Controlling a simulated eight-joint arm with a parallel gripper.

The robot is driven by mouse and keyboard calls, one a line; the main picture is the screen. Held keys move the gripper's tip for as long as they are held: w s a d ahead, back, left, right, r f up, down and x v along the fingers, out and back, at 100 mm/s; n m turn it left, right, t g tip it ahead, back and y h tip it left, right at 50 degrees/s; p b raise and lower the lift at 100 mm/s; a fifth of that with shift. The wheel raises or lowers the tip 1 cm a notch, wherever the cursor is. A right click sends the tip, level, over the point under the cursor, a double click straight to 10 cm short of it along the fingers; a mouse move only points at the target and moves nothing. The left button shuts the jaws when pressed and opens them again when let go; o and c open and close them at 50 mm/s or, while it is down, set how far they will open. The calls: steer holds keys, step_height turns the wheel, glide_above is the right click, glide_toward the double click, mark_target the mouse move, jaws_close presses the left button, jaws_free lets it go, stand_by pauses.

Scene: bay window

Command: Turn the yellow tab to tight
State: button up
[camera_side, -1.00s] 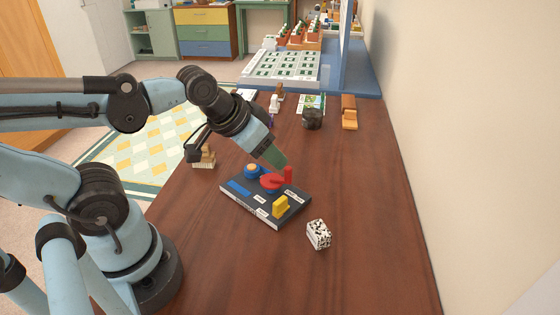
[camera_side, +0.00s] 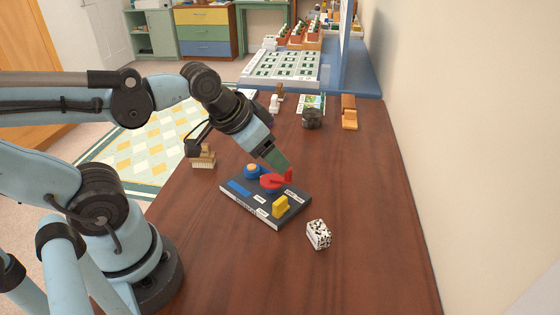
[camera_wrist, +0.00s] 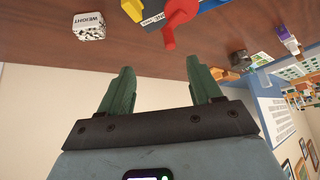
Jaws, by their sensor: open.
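The yellow tab (camera_side: 281,207) stands on the near right part of a dark board (camera_side: 241,208) that lies on the wooden table. A red knob with an upright lever (camera_side: 271,181) and a round blue dial with an orange centre (camera_side: 252,170) sit farther back on the board. In the wrist view the yellow tab (camera_wrist: 133,9) is partly cut off at the top edge, left of the red lever (camera_wrist: 169,36). My gripper (camera_wrist: 163,80) is open and empty. In the side view its green fingers (camera_side: 280,160) are just above and behind the red knob, apart from the yellow tab.
A speckled block (camera_side: 318,234) marked as a weight in the wrist view stands right of the board. A brush (camera_side: 203,158) lies to the left. A dark lump (camera_side: 312,118) and an orange-brown object (camera_side: 349,113) stand farther back. The table's right side is clear up to the wall.

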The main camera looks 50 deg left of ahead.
mark_target(280, 200)
steer(key=shift+w+d+f+m+g, duration=0.15)
steer(key=shift+d+f+m+g, duration=0.3)
steer(key=shift+f+m+g, duration=1.2)
steer(key=shift+w+d+f+m+g, duration=0.15)
steer(key=shift+d+f+m+g, duration=0.35)
steer(key=shift+f+m, duration=2.1)
steer(key=shift+w+d+f+m+g, duration=0.25)
steer(key=shift+f+m+g, duration=0.9)
steer(key=shift+m, duration=2)
steer(key=shift+s+d+r, duration=0.1)
steer(key=c, duration=1)
steer(key=shift+c, duration=0.2)
